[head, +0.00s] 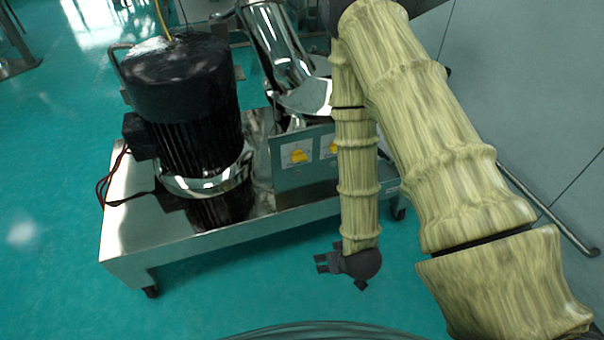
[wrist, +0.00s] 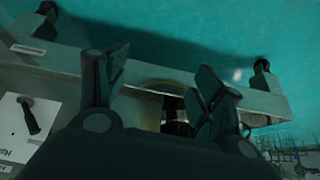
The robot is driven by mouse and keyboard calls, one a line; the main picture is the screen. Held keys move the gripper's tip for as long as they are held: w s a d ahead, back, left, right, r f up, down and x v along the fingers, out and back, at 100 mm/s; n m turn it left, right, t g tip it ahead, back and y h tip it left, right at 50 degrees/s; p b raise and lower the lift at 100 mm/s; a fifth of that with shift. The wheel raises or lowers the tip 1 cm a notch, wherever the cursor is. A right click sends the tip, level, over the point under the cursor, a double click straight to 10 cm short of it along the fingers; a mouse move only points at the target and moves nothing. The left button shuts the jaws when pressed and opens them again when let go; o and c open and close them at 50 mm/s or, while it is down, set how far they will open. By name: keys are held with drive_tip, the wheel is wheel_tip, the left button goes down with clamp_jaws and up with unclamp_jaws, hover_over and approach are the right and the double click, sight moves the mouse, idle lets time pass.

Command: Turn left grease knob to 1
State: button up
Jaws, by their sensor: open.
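The left knob (head: 298,155) is yellow, on the metal control panel (head: 290,180) at the front of the steel cart. A second yellow knob (head: 329,149) sits to its right, partly behind my arm. Their settings are too small to read. My gripper (head: 322,263) is open and empty, low in front of the cart and below the panel, apart from both knobs. In the wrist view, my open fingers (wrist: 155,88) have nothing held between them. No yellow knob is visible there. A white plate with a black lever (wrist: 29,117) shows at the left.
A large black motor (head: 185,100) stands on the cart (head: 130,215), with dark red cables at its left. Shiny metal piping (head: 275,45) rises behind the panel. A grey wall with a rail (head: 555,215) is at the right. The green floor left of the cart is clear.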

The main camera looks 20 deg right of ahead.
drive_tip(key=w+r+t+b, duration=0.1)
drive_tip(key=w+t+b, duration=0.5)
drive_tip(key=w+b, duration=0.65)
drive_tip(key=t+b, duration=0.6)
drive_tip(key=b, duration=0.4)
approach(300, 160)
drive_tip(key=shift+n, duration=0.3)
drive_tip(key=w+b, duration=0.2)
drive_tip(key=w, duration=0.7)
drive_tip(key=shift+w+f, duration=0.1)
drive_tip(key=shift+w, duration=0.25)
drive_tip(key=shift+c, duration=0.2)
drive_tip(key=c, duration=1)
